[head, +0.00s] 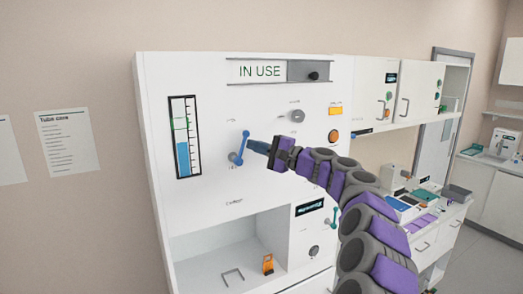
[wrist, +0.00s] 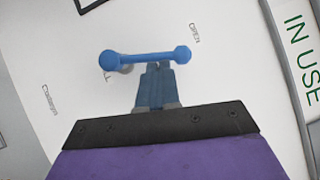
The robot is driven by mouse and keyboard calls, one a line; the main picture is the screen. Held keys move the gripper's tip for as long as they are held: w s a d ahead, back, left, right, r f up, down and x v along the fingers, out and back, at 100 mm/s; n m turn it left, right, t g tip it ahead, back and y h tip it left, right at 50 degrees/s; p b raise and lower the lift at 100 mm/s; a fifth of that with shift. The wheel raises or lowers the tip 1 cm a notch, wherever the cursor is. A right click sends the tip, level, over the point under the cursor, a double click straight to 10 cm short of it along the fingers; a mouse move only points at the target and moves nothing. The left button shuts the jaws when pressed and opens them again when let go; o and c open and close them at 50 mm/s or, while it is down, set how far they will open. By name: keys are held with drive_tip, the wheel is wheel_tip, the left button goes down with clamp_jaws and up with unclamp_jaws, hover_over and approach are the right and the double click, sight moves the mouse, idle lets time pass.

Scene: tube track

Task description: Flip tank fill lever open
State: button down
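The blue fill lever (head: 240,148) is on the white panel, right of the level gauge. It stands nearly upright, with its ball end up toward the small OPEN label. In the wrist view the lever (wrist: 145,57) lies across the picture, its grey-based pivot at left and its free ball by the OPEN lettering. My gripper (head: 252,144) reaches in from the right, its blue fingers close together beside the bar. In the wrist view the fingertips (wrist: 157,66) meet the bar's edge; I cannot tell whether they touch it. Nothing shows held between them.
The gauge (head: 184,137) shows blue liquid partway up and a green bracket above. An IN USE sign (head: 259,71) is at the top. A grey knob (head: 297,116), an orange button (head: 333,136) and a teal lever (head: 334,217) are nearby. An open alcove (head: 205,270) lies below.

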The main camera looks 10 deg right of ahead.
drive_tip(key=shift+s+a+r+n+g+h, duration=0.1)
drive_tip(key=shift+a+r+n+g+h, duration=0.2)
drive_tip(key=shift+n, duration=0.4)
drive_tip(key=shift+s+a+r+n+g+h, duration=0.1)
drive_tip(key=shift+a+n+g+h, duration=0.3)
drive_tip(key=shift+n, duration=0.3)
drive_tip(key=shift+a, duration=0.15)
drive_tip(key=shift+d, duration=0.2)
